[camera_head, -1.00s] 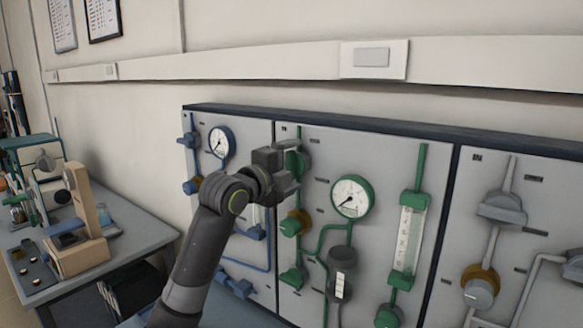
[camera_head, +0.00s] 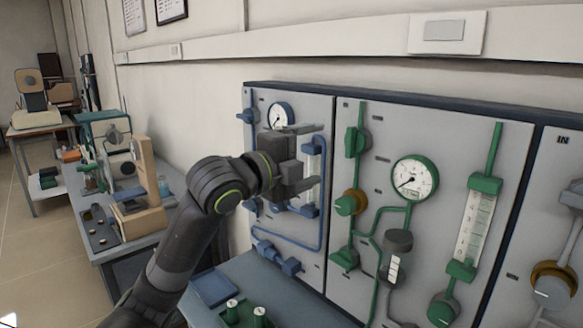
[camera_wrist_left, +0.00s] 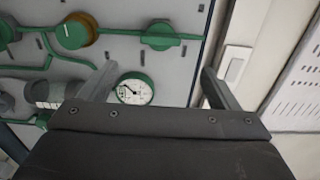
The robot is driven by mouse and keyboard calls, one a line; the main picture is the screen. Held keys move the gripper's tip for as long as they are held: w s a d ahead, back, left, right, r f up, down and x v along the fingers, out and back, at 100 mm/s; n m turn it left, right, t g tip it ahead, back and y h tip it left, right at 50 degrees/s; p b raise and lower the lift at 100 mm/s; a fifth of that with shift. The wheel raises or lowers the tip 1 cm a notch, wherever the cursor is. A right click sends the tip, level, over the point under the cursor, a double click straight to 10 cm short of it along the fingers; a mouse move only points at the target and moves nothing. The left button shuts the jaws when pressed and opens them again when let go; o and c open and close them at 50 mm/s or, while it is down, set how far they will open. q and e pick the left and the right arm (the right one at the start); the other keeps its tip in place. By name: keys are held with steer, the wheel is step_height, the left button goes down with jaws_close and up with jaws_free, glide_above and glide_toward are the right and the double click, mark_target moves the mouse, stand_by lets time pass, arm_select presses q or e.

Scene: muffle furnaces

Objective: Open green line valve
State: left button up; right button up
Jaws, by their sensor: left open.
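The green line runs down the middle panel (camera_head: 378,130). A green valve handle (camera_head: 356,142) sits at its top and also shows in the left wrist view (camera_wrist_left: 160,36). Below it is a green knob with a brass collar (camera_head: 350,203), also in the left wrist view (camera_wrist_left: 74,32). A round green-rimmed gauge (camera_head: 414,178) is to the right, and it shows between my fingers in the left wrist view (camera_wrist_left: 134,89). My left gripper (camera_head: 312,160) is open and empty, in front of the blue panel, left of the green valve handle and apart from it. My right gripper is not in view.
The blue panel (camera_head: 262,110) with its gauge is partly hidden by my left gripper. A green flowmeter (camera_head: 475,228) stands right of the gauge. A bench (camera_head: 150,232) with apparatus is at left.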

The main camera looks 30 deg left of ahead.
arm_select(q)
steer(key=shift+b+v, duration=0.35)
steer(key=shift+v, duration=1.95)
